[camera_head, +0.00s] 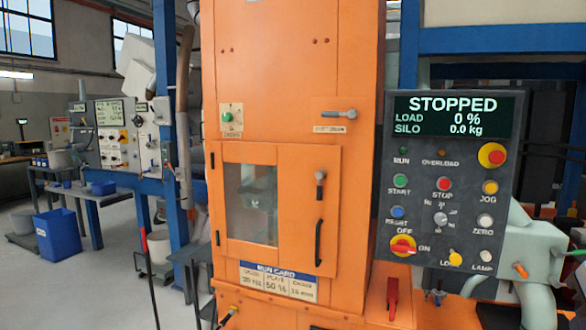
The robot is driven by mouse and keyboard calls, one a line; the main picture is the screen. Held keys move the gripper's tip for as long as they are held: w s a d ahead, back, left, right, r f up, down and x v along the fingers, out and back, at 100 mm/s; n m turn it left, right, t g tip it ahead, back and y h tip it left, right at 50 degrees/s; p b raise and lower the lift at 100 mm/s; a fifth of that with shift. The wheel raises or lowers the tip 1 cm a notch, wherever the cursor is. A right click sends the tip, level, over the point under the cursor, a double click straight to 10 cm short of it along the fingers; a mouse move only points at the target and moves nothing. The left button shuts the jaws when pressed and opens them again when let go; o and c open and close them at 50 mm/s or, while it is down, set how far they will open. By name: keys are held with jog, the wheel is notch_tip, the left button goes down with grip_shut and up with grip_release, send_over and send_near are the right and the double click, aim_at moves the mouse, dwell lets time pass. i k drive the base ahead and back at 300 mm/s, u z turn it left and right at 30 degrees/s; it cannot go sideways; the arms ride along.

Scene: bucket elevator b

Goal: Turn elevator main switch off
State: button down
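The control panel (452,180) is a dark grey box on the right, beside the orange elevator housing. Its display (454,116) reads STOPPED, load 0 %, silo 0.0 kg. At the panel's lower left is a red rotary switch (403,246) on a yellow plate, with the word ON to its right. It looks like the main switch. Its red handle appears to lie roughly level, but it is too small to read its position surely. My gripper is not in view.
The panel also carries a red emergency stop (491,155), a green start button (400,181) and a red stop button (444,184). The orange housing (290,80) has a windowed door with a black handle (319,242). A red lever (391,298) stands below the panel.

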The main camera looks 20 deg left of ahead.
aim_at(403, 247)
jog(key=z, duration=1.3)
jog(key=k, duration=1.55)
jog(key=u, duration=0.8)
jog(key=i, duration=0.95)
